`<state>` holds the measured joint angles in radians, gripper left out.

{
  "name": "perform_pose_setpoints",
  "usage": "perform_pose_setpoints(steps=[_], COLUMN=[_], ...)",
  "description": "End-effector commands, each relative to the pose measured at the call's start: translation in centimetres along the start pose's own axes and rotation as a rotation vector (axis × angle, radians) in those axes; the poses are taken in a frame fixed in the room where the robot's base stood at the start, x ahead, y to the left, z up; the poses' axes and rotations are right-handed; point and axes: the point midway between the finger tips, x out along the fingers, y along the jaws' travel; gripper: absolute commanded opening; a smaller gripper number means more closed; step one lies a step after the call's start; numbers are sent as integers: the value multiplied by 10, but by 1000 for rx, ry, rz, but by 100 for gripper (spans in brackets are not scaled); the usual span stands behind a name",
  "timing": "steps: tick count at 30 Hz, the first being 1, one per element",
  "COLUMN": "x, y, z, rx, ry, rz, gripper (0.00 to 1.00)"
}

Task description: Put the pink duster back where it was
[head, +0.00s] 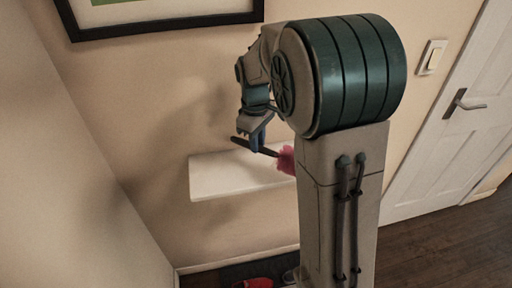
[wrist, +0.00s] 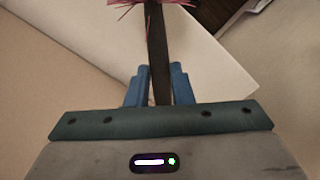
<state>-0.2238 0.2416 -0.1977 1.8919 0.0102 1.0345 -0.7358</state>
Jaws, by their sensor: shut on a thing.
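The pink duster (head: 286,159) has a dark handle and a pink fluffy head. In the head view its head is partly hidden behind my arm. In the wrist view the dark handle (wrist: 157,50) runs up from between the fingers, with pink bristles at the top edge. My gripper (head: 256,139) is shut on the handle and holds the duster over or close to the white wall shelf (head: 225,178). Its blue fingers show on both sides of the handle in the wrist view (wrist: 159,88). I cannot tell whether the duster touches the shelf.
The shelf top looks bare where it shows; my arm hides its right end. A framed picture (head: 160,18) hangs above. A wall (head: 60,170) closes off the left side. A red item (head: 258,283) lies low below the shelf. A white door (head: 450,130) is at right.

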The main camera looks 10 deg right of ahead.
Motion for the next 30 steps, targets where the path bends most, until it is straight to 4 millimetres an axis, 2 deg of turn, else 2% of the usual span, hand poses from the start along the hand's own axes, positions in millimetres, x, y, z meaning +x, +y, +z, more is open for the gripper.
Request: perform_pose_setpoints(steps=[4, 6, 13, 18, 29, 30], x=[-2, 14, 36, 63, 69, 69], y=[20, 17, 16, 16, 19, 19], z=[-20, -18, -19, -19, -23, -23], rx=[2, 0, 0, 2, 1, 1], ry=[-2, -5, -2, -5, 0, 0], rz=[0, -3, -2, -3, 0, 0], gripper=[0, 0, 0, 0, 0, 29])
